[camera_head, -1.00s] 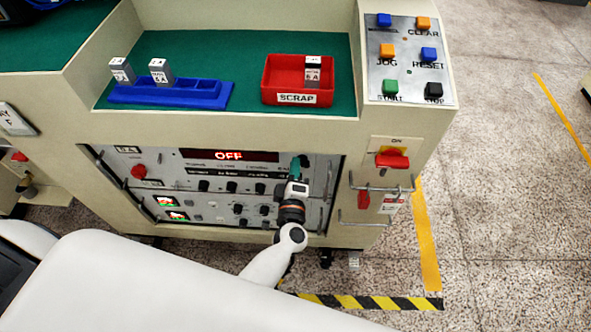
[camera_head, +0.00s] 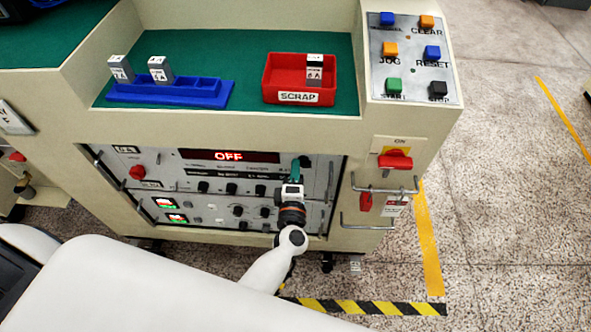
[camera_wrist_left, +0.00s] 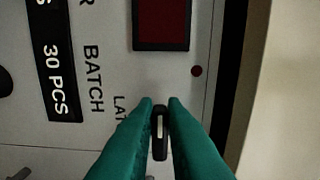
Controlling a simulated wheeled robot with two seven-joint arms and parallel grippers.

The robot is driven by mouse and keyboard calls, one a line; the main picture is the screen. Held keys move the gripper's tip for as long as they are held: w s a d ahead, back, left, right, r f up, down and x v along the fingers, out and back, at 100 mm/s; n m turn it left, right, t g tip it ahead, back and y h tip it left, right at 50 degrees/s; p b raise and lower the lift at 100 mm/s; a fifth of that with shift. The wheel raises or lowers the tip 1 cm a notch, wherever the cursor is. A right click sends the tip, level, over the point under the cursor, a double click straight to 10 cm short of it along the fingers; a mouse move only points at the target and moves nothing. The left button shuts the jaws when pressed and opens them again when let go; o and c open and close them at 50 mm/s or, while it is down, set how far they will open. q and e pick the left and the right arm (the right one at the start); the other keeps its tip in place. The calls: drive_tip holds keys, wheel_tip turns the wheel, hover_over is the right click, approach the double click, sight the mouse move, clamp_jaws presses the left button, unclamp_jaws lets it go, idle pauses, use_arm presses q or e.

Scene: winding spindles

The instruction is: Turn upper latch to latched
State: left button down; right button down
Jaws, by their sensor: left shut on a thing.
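The upper latch (camera_wrist_left: 160,135) is a small dark knob with a pale bar on the grey front panel. It shows between my fingertips in the left wrist view, near letters reading "LAT". My left gripper (camera_wrist_left: 160,112) has green fingers, one on each side of the latch, shut on it. In the head view my left gripper (camera_head: 300,164) is at the right end of the upper panel (camera_head: 205,170), and it hides the latch there. My right gripper is not in view.
A dark red display window (camera_wrist_left: 161,22) is above the latch in the wrist view. A wire handle (camera_head: 385,189) and a red switch (camera_head: 395,159) stick out right of the panel. A red scrap bin (camera_head: 268,80) and blue tray (camera_head: 190,95) sit on the green top.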

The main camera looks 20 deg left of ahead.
use_arm(q)
drive_tip(key=c, duration=1.5)
unclamp_jaws()
drive_tip(key=shift+s, duration=0.1)
drive_tip(key=b+v, duration=0.1)
drive_tip(key=v, duration=1.1)
drive_tip(key=s+d+f+m+g+h+p, duration=0.1)
drive_tip(key=s+f+m+g+h, duration=0.25)
drive_tip(key=f+m, duration=0.55)
drive_tip(key=s+d+f+m+g+h+p, duration=0.25)
drive_tip(key=s+f+m+h, duration=0.2)
drive_tip(key=f, duration=0.75)
drive_tip(key=s+a+f+m+g+y, duration=0.1)
drive_tip(key=s+a+f+m+g, duration=0.2)
drive_tip(key=s, duration=0.4)
drive_tip(key=s+a+f+m+g+y, duration=0.1)
drive_tip(key=s+a+f+m+g, duration=0.3)
drive_tip(key=s+a+f, duration=0.2)
drive_tip(key=s+a+f+m+g+y+p, duration=0.1)
drive_tip(key=s+a+f+m+g, duration=0.2)
drive_tip(key=s, duration=0.7)
drive_tip(key=shift+a+f, duration=0.5)
drive_tip(key=shift+f, duration=0.35)
drive_tip(key=shift+a+f, duration=0.45)
drive_tip(key=shift+f, duration=0.45)
